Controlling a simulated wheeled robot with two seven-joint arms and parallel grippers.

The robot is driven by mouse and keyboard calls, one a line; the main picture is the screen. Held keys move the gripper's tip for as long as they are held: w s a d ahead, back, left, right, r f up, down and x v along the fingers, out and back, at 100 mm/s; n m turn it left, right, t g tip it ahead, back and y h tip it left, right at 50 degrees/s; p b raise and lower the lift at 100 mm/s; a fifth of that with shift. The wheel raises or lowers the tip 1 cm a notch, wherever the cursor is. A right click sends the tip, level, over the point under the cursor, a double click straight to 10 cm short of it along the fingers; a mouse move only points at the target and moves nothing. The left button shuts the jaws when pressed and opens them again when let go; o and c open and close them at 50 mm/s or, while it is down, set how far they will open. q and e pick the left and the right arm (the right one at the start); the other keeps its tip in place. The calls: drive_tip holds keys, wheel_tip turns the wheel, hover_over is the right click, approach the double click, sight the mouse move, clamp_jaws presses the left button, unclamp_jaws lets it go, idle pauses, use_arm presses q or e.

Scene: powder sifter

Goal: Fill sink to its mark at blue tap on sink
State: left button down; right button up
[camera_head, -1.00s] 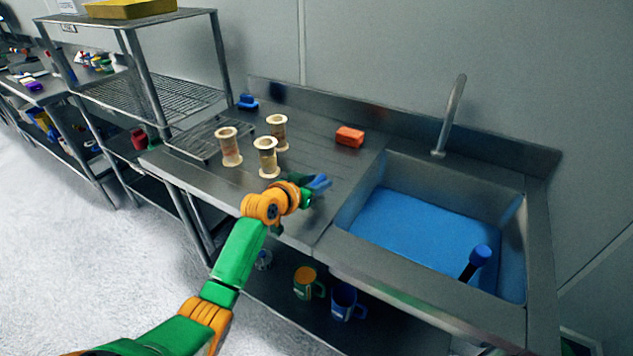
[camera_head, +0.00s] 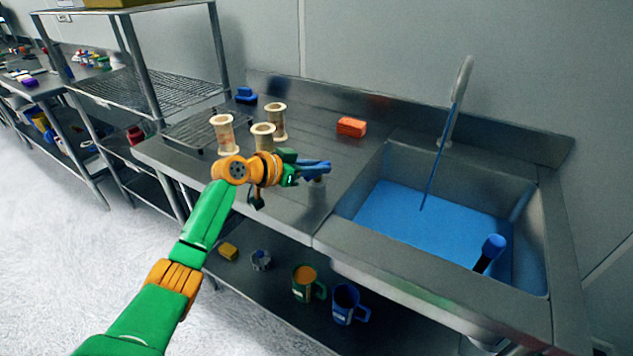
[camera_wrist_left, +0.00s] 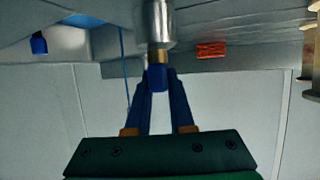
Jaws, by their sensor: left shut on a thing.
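The steel sink (camera_head: 548,225) on the right of the counter holds blue water (camera_head: 415,212). A thin blue stream (camera_head: 432,175) runs from the curved spout (camera_head: 462,85) into it, and it also shows in the left wrist view (camera_wrist_left: 125,70). My left gripper (camera_head: 324,168) is over the counter, left of the sink. In the left wrist view its fingers (camera_wrist_left: 158,80) are shut on a blue knob (camera_wrist_left: 158,77) below a brass collar and a steel cylinder (camera_wrist_left: 156,25). I cannot make out the sink's mark. My right gripper is out of view.
Several pale spools (camera_head: 263,136) stand behind my left wrist, near a wire rack. A red-orange block (camera_head: 351,127) lies on the counter behind the gripper. A blue-topped object (camera_head: 490,250) stands in the sink. Mugs (camera_head: 345,303) stand on the lower shelf.

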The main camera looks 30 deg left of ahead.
use_arm(q)
drive_tip(key=shift+m+g+h+b, duration=0.7)
drive_tip(key=shift+m+h+b, duration=0.5)
drive_tip(key=shift+b, duration=0.3)
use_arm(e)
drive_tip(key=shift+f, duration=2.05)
use_arm(q)
drive_tip(key=c, duration=0.8)
unclamp_jaws()
drive_tip(key=shift+w, duration=0.1)
drive_tip(key=b+v, duration=0.1)
drive_tip(key=v, duration=0.5)
drive_tip(key=shift+s+a+b, duration=0.2)
drive_tip(key=shift+s+b, duration=0.05)
drive_tip(key=shift+b, duration=0.15)
drive_tip(key=shift+s+r, duration=0.15)
drive_tip(key=shift+r, duration=0.05)
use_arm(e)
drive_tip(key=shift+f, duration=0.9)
